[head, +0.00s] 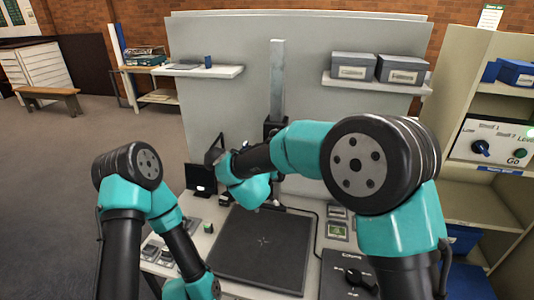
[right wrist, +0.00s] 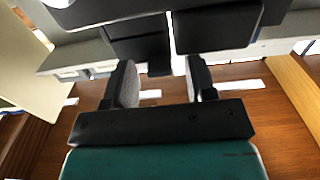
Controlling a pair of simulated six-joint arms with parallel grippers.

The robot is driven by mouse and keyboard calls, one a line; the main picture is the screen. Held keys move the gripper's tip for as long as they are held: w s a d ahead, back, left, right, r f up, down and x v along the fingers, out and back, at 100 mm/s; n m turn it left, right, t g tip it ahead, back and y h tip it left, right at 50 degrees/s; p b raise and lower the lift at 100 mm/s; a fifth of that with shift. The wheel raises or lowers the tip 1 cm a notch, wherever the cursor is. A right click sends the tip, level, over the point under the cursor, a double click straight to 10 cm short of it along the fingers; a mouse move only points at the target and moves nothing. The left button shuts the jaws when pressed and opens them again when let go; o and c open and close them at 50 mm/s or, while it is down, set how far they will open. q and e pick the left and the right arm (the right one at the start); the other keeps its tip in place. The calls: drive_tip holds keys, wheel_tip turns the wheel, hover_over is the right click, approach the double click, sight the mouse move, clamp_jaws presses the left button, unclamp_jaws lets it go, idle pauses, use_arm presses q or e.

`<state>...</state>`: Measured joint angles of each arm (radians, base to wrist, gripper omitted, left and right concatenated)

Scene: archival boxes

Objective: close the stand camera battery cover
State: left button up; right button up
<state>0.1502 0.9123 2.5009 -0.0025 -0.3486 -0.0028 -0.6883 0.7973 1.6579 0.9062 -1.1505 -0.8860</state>
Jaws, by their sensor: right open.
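The copy stand has a tall grey column (head: 277,75) with a dark carriage (head: 272,127) on it, above a black baseboard (head: 262,250). My right arm crosses in front of the column, and its gripper is mostly hidden there in the head view. In the right wrist view my right gripper (right wrist: 160,75) is open, with nothing between its fingers. Dark blocky parts (right wrist: 215,27), probably the stand camera, are close above the fingertips. I cannot tell which part is the battery cover, or whether it touches a finger. My left gripper is out of view below the head picture.
A small black screen (head: 201,178) stands left of the baseboard. A dark control box (head: 347,275) and small items lie to its right. Wall shelves hold grey boxes (head: 402,69). A beige shelf unit (head: 470,200) with a control panel (head: 497,142) stands at the right.

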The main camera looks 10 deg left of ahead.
drive_tip(key=shift+s, duration=0.1)
drive_tip(key=s+a, duration=0.2)
drive_tip(key=s, duration=1.5)
drive_tip(key=w+d+f+n+g+y, duration=0.1)
drive_tip(key=w+d+f+g+y, duration=0.2)
drive_tip(key=d+f, duration=0.85)
drive_tip(key=w+d+f+n+g+y, duration=0.15)
drive_tip(key=d+f+g, duration=0.25)
drive_tip(key=d+f, duration=0.75)
drive_tip(key=s+d+f+m+g, duration=0.1)
drive_tip(key=s+d+f+g, duration=0.4)
drive_tip(key=s+f, duration=0.4)
drive_tip(key=s+d+f+m+g+y, duration=0.1)
drive_tip(key=s+d+f+g, duration=0.4)
drive_tip(key=s+f, duration=0.5)
drive_tip(key=shift+s+f+m, duration=0.25)
drive_tip(key=shift+f+m, duration=0.3)
drive_tip(key=shift+f, duration=0.05)
